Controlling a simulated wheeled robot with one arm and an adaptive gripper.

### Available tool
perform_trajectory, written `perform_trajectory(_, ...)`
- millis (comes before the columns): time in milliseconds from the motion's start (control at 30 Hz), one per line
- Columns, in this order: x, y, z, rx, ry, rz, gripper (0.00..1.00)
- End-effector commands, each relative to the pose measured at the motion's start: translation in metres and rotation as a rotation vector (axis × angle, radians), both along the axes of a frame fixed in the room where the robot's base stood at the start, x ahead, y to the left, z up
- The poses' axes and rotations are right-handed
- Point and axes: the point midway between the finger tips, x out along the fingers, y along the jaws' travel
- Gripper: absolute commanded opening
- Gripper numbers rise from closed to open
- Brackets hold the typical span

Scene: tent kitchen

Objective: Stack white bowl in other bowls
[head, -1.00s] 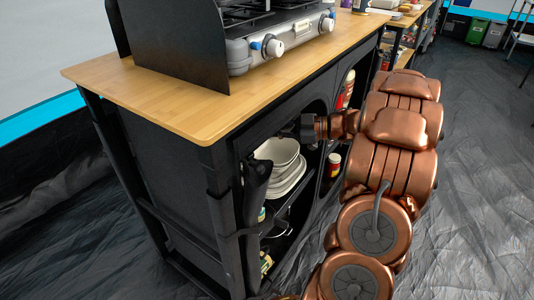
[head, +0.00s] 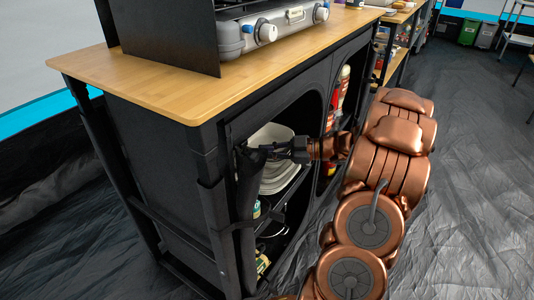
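A stack of white bowls (head: 272,180) sits on the upper shelf inside the black cabinet, seen through its open front. The upper bowl (head: 268,136) shows its pale rim above and behind my gripper. My gripper (head: 248,151) reaches leftward across the cabinet opening, in front of the stack, with its tip by the rolled black flap at the left edge of the opening. The fingers are small and dark against the dark cabinet. I cannot tell whether they touch a bowl or hold anything. My gripper and wrist hide part of the bowls.
The rolled black flap (head: 249,205) hangs at the opening's left side. Several jars and packets stand on the lower shelf (head: 277,243). The wooden countertop (head: 165,85) with a stove (head: 262,32) is above. Dark floor is open at right.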

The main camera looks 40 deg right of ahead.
Motion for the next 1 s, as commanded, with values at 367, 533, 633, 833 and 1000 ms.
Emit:
perform_trajectory(367, 0.0001, -0.0006, -0.0062, 0.002, 0.001, -0.002, 0.00)
perform_trajectory(533, 0.0001, -0.0004, -0.0060, 0.002, 0.001, -0.001, 0.25)
perform_trajectory(633, 0.0001, -0.0003, -0.0061, 0.001, 0.002, -0.002, 0.35)
perform_trajectory(833, 0.0001, -0.0002, -0.0061, 0.002, 0.001, -0.001, 0.35)
perform_trajectory(1000, 0.0002, -0.0001, -0.0044, 0.001, 0.000, -0.001, 0.35)
